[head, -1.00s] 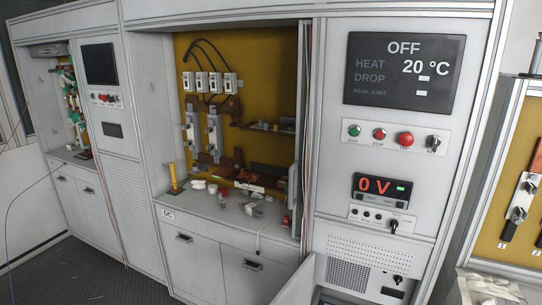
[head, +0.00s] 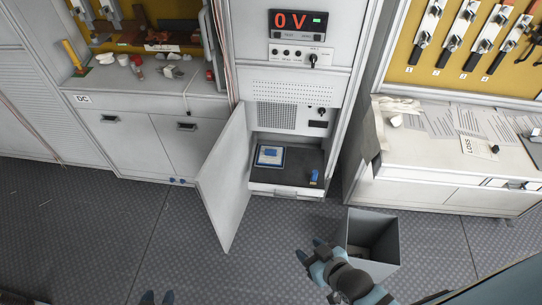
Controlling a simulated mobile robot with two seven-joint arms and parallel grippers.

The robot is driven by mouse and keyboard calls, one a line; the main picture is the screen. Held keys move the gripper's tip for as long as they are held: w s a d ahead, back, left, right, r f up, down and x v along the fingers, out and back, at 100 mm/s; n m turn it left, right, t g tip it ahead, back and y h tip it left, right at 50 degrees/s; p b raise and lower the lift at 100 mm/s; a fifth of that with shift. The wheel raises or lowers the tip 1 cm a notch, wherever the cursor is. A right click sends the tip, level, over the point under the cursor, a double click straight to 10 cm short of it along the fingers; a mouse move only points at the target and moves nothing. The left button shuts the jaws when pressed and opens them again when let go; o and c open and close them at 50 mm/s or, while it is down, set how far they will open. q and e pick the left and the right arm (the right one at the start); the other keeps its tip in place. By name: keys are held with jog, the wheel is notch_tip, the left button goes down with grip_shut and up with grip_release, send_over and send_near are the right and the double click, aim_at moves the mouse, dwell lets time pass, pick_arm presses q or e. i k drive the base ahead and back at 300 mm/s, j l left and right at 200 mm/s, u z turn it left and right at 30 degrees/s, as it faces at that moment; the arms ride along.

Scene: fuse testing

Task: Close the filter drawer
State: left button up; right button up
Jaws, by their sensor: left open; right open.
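The drawer (head: 272,193) at the bottom of the middle cabinet appears pulled out, with a pale front edge low near the floor. On its dark surface lie a pale framed square with a blue part (head: 270,155) and a small blue piece (head: 314,175). The cabinet door (head: 226,178) stands swung open to the left of it. My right gripper (head: 309,249) is open and empty, in front of the drawer and below it in the picture. My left gripper (head: 158,298) is open at the bottom edge, showing only its fingertips, well left of the drawer.
A grey open bin (head: 372,238) stands on the floor beside my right gripper. A white bench (head: 440,170) with papers is at the right. The DC cabinet (head: 150,140) is at the left. The floor before the open door is clear.

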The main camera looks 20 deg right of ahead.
aim_at(294, 176)
jog(key=i+j+z, duration=0.35)
jog(key=j, duration=0.2)
jog(key=i+j+z, duration=0.2)
jog(key=j, duration=0.15)
jog(key=i+j+z, duration=0.4)
jog(key=j, duration=0.3)
jog(key=j+z, duration=0.15)
jog(key=j, duration=0.2)
